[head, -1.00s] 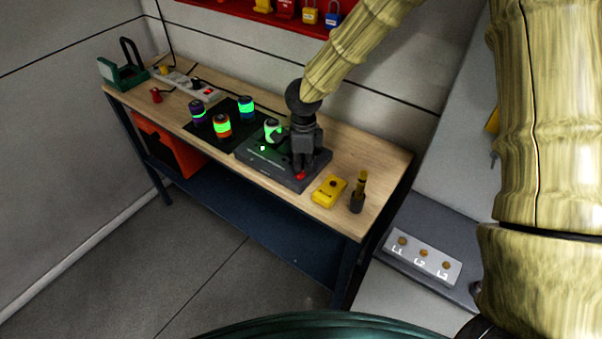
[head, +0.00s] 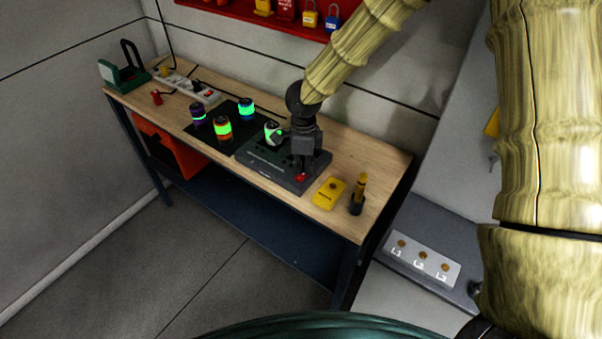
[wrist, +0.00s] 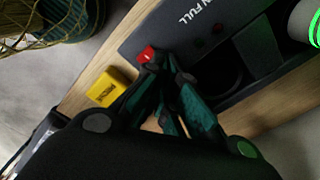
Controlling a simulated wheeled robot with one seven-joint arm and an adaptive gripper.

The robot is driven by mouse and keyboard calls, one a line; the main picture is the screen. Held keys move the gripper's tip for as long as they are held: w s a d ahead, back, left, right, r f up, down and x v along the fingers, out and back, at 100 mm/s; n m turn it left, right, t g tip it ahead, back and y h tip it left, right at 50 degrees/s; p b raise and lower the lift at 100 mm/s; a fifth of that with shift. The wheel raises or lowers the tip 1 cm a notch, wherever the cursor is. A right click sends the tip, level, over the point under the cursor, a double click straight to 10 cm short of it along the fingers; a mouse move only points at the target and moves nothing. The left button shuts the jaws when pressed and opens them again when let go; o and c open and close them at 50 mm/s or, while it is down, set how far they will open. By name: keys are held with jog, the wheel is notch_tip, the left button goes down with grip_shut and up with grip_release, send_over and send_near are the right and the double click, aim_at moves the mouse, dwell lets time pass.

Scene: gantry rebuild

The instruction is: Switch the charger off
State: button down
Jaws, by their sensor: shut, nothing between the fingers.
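The charger (head: 262,159) is a dark grey box on the bench, with a white battery with a green band (head: 272,131) standing in it. Its red switch (head: 301,178) is at the front right corner. The switch also shows in the wrist view (wrist: 146,54), right at my fingertips. My gripper (head: 303,170) points down over that corner, shut and empty. Its tips are at or very close to the switch; I cannot tell whether they touch.
A yellow box (head: 330,193) and a yellow-handled tool in a dark holder (head: 358,194) stand right of the charger. Several banded batteries sit on a black mat (head: 233,106) to its left. A power strip (head: 205,93) and a green stand (head: 123,77) are farther left.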

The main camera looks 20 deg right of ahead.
aim_at(303, 174)
jog(key=shift+r+p, duration=2.55)
jog(key=shift+r, duration=0.45)
jog(key=shift+s+f, duration=0.1)
jog(key=shift+s, duration=0.05)
